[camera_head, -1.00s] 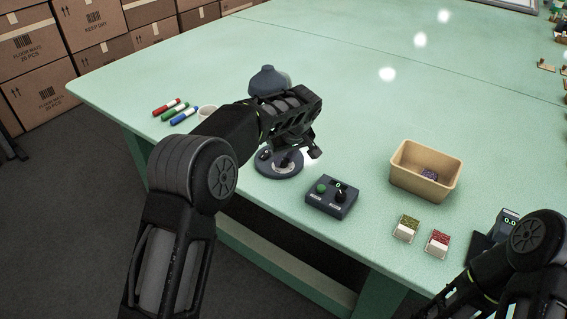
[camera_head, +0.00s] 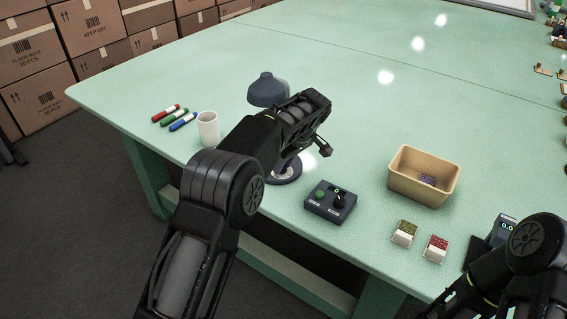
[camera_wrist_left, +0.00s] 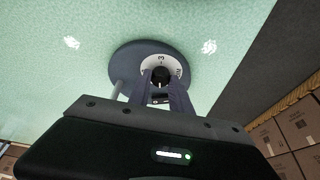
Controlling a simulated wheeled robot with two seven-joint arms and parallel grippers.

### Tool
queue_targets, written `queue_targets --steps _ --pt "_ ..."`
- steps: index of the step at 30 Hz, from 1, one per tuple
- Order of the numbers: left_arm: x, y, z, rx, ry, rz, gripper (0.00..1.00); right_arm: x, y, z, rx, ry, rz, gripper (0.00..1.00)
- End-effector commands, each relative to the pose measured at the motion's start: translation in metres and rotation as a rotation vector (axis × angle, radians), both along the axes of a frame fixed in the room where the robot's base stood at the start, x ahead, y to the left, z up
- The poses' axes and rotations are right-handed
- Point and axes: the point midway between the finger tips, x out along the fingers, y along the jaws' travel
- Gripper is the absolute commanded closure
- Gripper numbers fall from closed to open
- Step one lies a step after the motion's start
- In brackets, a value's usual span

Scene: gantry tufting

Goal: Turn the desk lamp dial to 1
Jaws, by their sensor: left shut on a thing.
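The desk lamp stands near the table's front edge in the head view, with a dark blue-grey shade (camera_head: 266,92) and a round base (camera_head: 286,176) partly covered by my left arm. In the left wrist view the base (camera_wrist_left: 122,66) shows a pale ring (camera_wrist_left: 149,64) with numbers, a 3 at its far side, around a dark dial (camera_wrist_left: 160,73). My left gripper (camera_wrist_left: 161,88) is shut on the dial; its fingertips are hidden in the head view. The dial's exact setting is too small to tell. My right arm is at the lower right; its gripper is out of frame.
A dark control box (camera_head: 330,201) with a green button stands right of the lamp. A tan bin (camera_head: 423,176), two small card holders (camera_head: 404,234) and a small display device (camera_head: 507,228) lie further right. A white cup (camera_head: 208,129) and several markers (camera_head: 174,117) are left.

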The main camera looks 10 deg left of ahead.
Motion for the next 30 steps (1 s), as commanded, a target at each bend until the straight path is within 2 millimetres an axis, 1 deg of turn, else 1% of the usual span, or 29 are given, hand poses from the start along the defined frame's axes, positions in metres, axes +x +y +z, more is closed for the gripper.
queue_targets --steps 1,8,17,20,23,30 --pt "0.0 0.0 0.001 -0.001 -0.002 0.0 0.73 0.0 0.0 0.0 0.0 0.0 0.0 0.53" --pt "0.0 0.0 0.0 -0.001 -0.002 -0.001 0.54 0.0 0.0 0.0 0.0 0.0 0.0 0.53" --pt "0.0 -0.001 0.001 -0.001 -0.001 0.0 0.53 0.0 0.0 0.0 0.0 0.0 0.0 0.53" --pt "-0.001 -0.003 0.008 -0.001 -0.003 -0.001 0.53 0.0 0.0 -0.001 0.0 0.0 0.0 0.53" --pt "-0.004 -0.007 0.019 0.0 -0.003 -0.002 0.53 0.0 0.0 -0.002 0.0 0.0 0.0 0.53" --pt "-0.012 -0.02 0.056 -0.003 -0.004 -0.002 0.53 0.0 0.0 -0.004 0.0 0.0 0.0 0.53"
